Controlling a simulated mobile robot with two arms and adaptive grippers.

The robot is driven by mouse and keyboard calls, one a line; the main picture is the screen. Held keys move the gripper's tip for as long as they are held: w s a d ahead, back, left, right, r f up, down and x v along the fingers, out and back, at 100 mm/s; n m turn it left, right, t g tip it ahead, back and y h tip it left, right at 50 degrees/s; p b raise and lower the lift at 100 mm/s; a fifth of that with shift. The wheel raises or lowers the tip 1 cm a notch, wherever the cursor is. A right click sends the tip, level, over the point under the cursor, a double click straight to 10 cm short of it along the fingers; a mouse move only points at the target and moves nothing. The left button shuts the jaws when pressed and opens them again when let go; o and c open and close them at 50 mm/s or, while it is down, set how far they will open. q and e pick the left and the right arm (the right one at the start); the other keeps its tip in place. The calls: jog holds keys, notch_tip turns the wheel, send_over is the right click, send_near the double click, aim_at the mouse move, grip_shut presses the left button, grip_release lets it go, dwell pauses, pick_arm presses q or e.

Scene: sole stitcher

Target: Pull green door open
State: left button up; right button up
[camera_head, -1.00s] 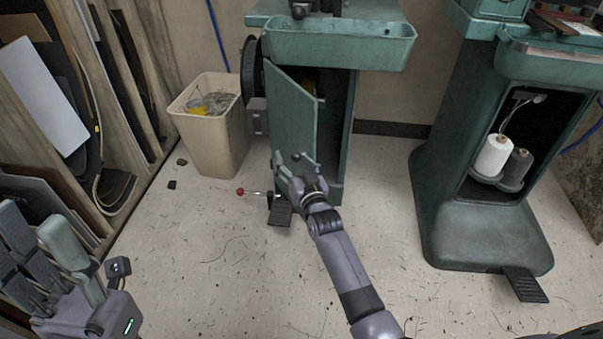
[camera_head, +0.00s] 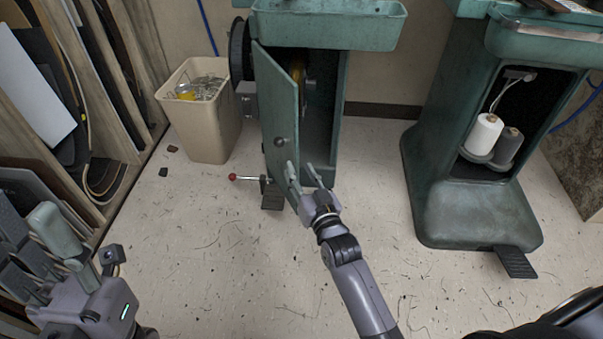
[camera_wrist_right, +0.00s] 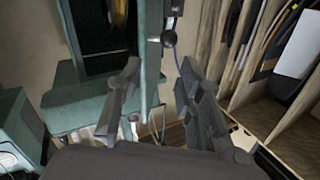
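The green door (camera_head: 274,105) of the middle machine's cabinet stands partly open, swung out toward me, with a round dark knob (camera_head: 281,142) on its outer face. In the right wrist view, the door's edge (camera_wrist_right: 152,60) runs between my fingers, and the knob (camera_wrist_right: 168,38) shows just beyond them. My right gripper (camera_head: 302,170) is open at the door's lower free edge, one finger on each side. I cannot tell if either finger touches it. My left gripper (camera_head: 27,212) is open and empty at the lower left, far from the door.
A beige bin (camera_head: 200,120) stands left of the cabinet. A red-tipped lever (camera_head: 233,177) and pedal (camera_head: 272,197) are low by the door. A second green machine (camera_head: 465,205) with thread spools stands right. Wooden racks line the left. The floor (camera_head: 215,265) between is mostly clear.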

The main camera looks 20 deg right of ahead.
jog(key=shift+c, duration=0.4)
jog(key=shift+d, duration=0.15)
jog(key=shift+c, duration=0.6)
jog(key=d+m, duration=0.1)
jog(key=d, duration=0.1)
jog(key=d+m+g, duration=0.1)
jog(key=d+m, duration=0.1)
jog(key=w+d+f+m+y+p, duration=0.1)
jog(key=d, duration=0.1)
jog(key=c, duration=0.5)
jog(key=d+m, duration=0.1)
jog(key=d+r+m+y, duration=0.1)
jog(key=shift+w+d+r+m+g+p, duration=0.1)
jog(key=shift+w+d+m+g+p, duration=0.1)
jog(key=shift+d+m+g+p, duration=0.2)
grip_shut()
jog(key=d+r+m+y+p, duration=0.1)
jog(key=d+r+m+y, duration=0.35)
jog(key=r, duration=0.35)
jog(key=w+a, duration=0.7)
jog(key=w, duration=0.1)
jog(key=shift+w+a+r, duration=0.15)
jog(key=shift+w+r, duration=0.1)
jog(key=shift+w, duration=0.05)
